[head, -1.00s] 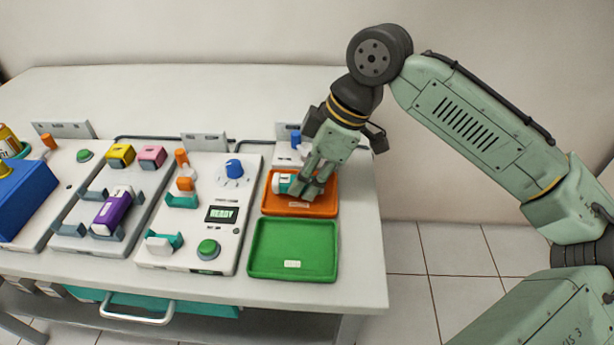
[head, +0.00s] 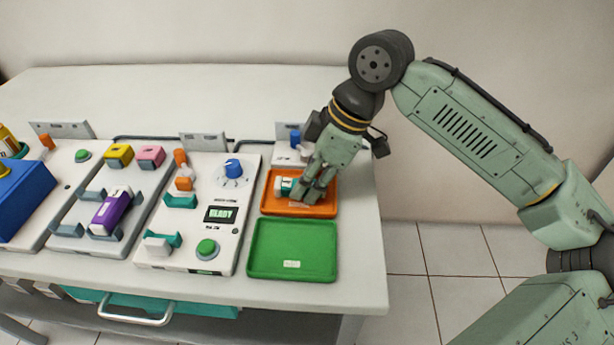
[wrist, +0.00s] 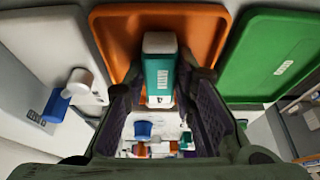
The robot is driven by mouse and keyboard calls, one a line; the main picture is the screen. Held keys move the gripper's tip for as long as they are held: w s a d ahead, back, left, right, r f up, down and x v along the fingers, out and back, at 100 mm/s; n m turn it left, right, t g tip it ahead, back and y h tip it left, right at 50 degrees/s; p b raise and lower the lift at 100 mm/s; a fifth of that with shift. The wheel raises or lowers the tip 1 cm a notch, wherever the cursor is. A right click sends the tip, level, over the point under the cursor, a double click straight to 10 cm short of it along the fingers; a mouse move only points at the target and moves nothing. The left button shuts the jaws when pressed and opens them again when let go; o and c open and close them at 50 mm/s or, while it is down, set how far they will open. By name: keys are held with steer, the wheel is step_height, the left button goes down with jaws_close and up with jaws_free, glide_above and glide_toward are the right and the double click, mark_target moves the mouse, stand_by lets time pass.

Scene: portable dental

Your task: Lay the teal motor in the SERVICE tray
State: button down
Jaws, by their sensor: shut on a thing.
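The teal motor (head: 284,186), with a white end, is at the orange tray (head: 270,207). My gripper (head: 309,197) reaches down there from the right and covers part of the motor in the head view. In the wrist view the teal motor (wrist: 159,77) lies between the two fingers of my gripper (wrist: 162,88), shut on it. The orange tray (wrist: 117,32) is right behind it; I cannot tell whether the motor touches the tray floor. The labels on the orange tray and the green tray (head: 258,262) are too small to read.
The green tray is empty, in front of the orange one. A white unit with a blue part (head: 295,136) stands behind the orange tray. To the left is a panel with a blue knob (head: 233,169) and green button (head: 207,248). The table's right edge is close.

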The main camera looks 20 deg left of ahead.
steer(key=c, duration=1.2)
jaws_free()
steer(key=shift+c, duration=0.2)
